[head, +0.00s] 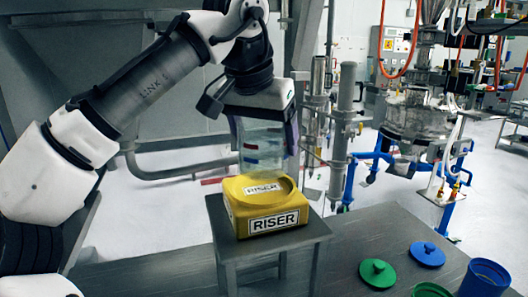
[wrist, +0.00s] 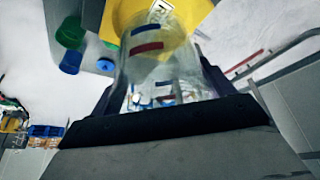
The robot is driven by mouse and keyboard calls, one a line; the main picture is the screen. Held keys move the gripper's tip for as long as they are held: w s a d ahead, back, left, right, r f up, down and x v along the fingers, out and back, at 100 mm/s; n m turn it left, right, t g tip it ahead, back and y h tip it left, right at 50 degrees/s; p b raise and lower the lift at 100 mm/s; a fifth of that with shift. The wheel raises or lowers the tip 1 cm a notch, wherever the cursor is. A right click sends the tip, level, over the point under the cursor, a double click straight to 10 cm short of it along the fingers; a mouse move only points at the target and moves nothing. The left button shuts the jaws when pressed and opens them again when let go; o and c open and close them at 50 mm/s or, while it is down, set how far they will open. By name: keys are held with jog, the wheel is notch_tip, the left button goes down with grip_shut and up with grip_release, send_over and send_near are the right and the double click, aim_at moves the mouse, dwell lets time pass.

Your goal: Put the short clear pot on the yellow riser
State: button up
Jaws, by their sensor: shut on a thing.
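The clear pot (head: 262,148) is see-through, with a blue and a red mark on its side. My gripper (head: 262,122) is shut on it, with the fingers on either side. The pot hangs upright, over the yellow riser (head: 267,222), with its bottom close to the riser's round top; I cannot tell whether they touch. The riser carries RISER labels and stands on a small grey stand. In the wrist view the pot (wrist: 160,65) shows between the fingers, with the yellow riser (wrist: 125,14) beyond it.
The grey stand (head: 310,232) rises from the dark table. A green lid (head: 377,273), a blue lid (head: 427,254) and a blue container (head: 484,280) are at right on the table. A green container (head: 430,290) is partly cut off. Pipes stand behind the pot.

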aim_at(264, 156)
jog(key=shift+f+b, duration=1.45)
jog(key=shift+f, duration=0.3)
jog(key=shift+s, duration=0.1)
jog(key=shift+f, duration=0.1)
jog(key=o, duration=0.9)
jog(key=shift+o, duration=0.2)
jog(key=v, duration=1.2)
jog(key=shift+a+p, duration=0.1)
jog(key=shift+p, duration=0.3)
